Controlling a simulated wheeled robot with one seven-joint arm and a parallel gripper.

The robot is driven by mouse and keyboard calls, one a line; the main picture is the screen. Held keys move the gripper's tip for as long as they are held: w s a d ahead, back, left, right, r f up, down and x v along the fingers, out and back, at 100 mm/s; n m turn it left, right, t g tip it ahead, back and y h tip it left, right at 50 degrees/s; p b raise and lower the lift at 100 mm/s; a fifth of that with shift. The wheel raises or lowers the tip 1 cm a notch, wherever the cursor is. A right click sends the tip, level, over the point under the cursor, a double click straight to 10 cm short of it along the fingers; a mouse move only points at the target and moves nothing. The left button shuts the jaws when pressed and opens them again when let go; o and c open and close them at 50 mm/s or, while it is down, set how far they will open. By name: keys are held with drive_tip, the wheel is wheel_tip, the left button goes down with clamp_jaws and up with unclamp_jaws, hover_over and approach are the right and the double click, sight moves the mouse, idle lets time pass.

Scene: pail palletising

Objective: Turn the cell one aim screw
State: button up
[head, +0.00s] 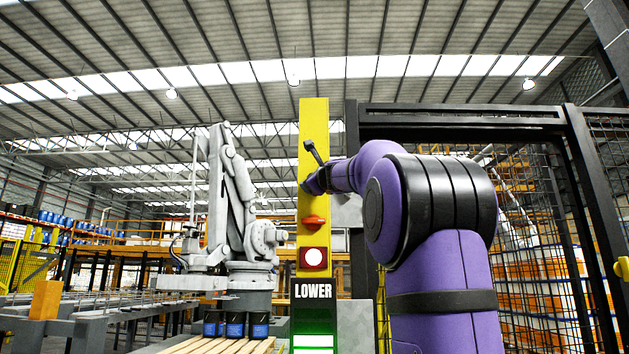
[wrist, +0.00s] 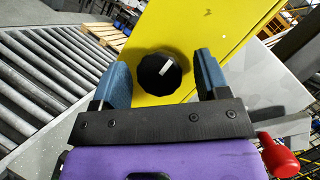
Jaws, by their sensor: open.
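The aim screw is a round black knob with a white mark (wrist: 157,77) on the yellow face of a post (head: 313,130). In the wrist view it lies between the two blue fingers of my gripper (wrist: 162,80). The fingers are open, with a gap on each side of the knob, and I see no contact.
Below on the post are an orange-red knob (head: 313,221), a red-framed white square (head: 313,258), a "LOWER" label (head: 313,291) and a lit green panel (head: 313,343). A grey robot arm (head: 235,200) stands left, near dark pails (head: 236,325). A mesh fence (head: 535,230) stands right.

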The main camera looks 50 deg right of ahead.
drive_tip(key=c, duration=0.9)
drive_tip(key=shift+d+n, duration=0.1)
drive_tip(key=shift+n, duration=0.4)
drive_tip(key=n+y, duration=0.1)
drive_tip(key=n, duration=0.1)
drive_tip(key=shift+n+g+y, duration=0.4)
drive_tip(key=shift+w+n+g+y, duration=0.1)
drive_tip(key=shift+n+g+y, duration=0.4)
drive_tip(key=shift+n, duration=1)
drive_tip(key=o, duration=0.9)
